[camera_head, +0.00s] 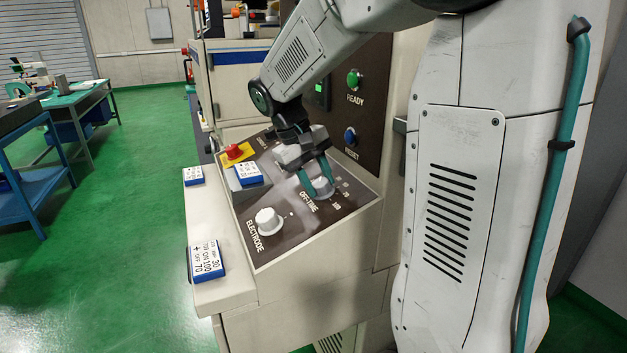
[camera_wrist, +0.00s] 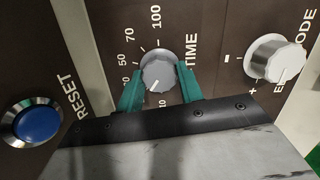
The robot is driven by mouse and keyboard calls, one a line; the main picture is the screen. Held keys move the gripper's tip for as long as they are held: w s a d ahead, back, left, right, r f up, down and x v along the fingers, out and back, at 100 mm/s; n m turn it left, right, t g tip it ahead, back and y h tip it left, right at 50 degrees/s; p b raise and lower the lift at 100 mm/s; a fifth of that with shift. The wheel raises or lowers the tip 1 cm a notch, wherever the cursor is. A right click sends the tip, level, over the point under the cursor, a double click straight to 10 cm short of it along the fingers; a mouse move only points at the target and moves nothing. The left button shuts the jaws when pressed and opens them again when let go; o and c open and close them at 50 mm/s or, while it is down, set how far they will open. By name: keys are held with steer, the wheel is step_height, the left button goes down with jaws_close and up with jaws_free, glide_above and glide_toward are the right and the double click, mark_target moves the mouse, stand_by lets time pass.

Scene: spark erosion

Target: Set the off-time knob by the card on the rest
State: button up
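The off-time knob (camera_wrist: 158,73) is grey and round, on the dark sloping panel. Its white mark points down and slightly left in the wrist view, near the 10 end of the scale. My gripper (camera_wrist: 160,70) has one teal finger on each side of the knob, with no clear gap between tips and knob. The head view shows my gripper (camera_head: 322,183) reaching down onto the knob (camera_head: 323,188). A blue and white card (camera_head: 248,172) leans on a grey block on the panel; its print is too small to read. I cannot tell whether that block is the rest.
The electrode knob (camera_head: 268,221) is beside the off-time knob. A card (camera_head: 208,260) reading 30, ON 100, OFF 70 and another card (camera_head: 194,175) lie on the pale ledge. A red button (camera_head: 234,152), blue reset button (camera_head: 350,136) and green ready button (camera_head: 354,79) are nearby.

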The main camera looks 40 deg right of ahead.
steer(key=o, duration=0.4)
steer(key=shift+w+f, duration=0.1)
steer(key=shift+f, duration=0.05)
steer(key=v, duration=0.8)
